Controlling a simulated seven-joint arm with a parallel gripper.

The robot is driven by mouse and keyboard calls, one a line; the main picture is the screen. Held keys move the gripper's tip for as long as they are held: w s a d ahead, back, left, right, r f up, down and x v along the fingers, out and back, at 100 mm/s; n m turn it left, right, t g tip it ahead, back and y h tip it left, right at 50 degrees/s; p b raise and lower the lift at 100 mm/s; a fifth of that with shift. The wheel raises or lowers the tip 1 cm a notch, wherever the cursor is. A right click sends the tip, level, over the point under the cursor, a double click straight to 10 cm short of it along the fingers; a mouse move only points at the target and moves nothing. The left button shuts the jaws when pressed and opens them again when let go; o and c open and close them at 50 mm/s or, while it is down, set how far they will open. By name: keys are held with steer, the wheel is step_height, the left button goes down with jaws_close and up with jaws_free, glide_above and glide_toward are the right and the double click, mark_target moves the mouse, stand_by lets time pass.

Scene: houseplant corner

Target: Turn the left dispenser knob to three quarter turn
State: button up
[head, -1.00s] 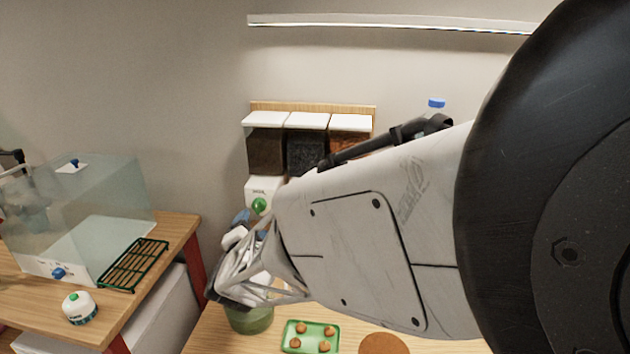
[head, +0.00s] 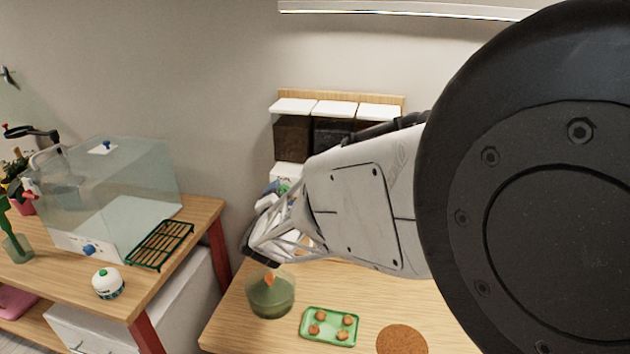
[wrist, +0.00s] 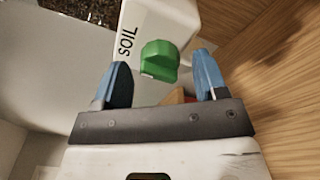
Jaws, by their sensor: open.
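The left dispenser has a dark soil-filled bin (head: 292,140) above a white front, marked SOIL (wrist: 150,18) in the wrist view. Its green knob (wrist: 160,58) stands out from that front. In the head view only a bit of the knob (head: 284,186) shows behind my gripper. My gripper (wrist: 161,68) is open, with one blue finger to each side of the knob and visible gaps between. I see no finger touching it. How far the knob is turned is hard to tell.
Two more dispensers (head: 333,135) stand to the right, partly behind my arm. Below are a green-tinted glass container (head: 271,300), a green tray (head: 318,338) with several brown pieces and a cork disc (head: 402,340). A glass tank (head: 150,180) stands on the left table.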

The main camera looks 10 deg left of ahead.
steer(key=shift+w, duration=0.25)
steer(key=c, duration=0.9)
